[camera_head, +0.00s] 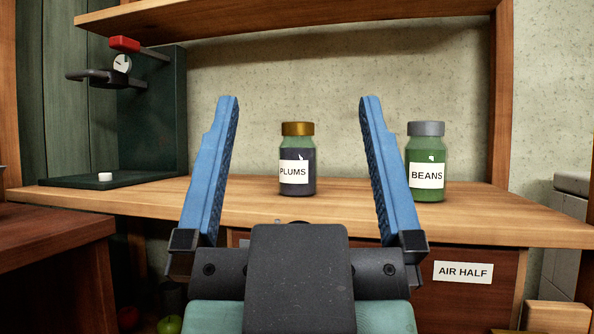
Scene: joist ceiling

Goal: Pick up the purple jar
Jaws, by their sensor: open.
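The purple jar (299,174) stands upright on the wooden counter (330,208). It has dark purple contents, a gold lid and a white label reading PLUMS. My gripper (298,99) is open, with its two blue fingers spread wide and pointing towards the back. In the picture the jar shows between the two fingers, with a gap on each side. The fingers do not touch the jar. How far they are from it in depth is hard to tell.
A green jar (425,165) labelled BEANS with a grey lid stands to the right, close beside the right finger in the picture. A dark green stand (152,120) with a gauge is at left. A wooden shelf (300,15) runs above.

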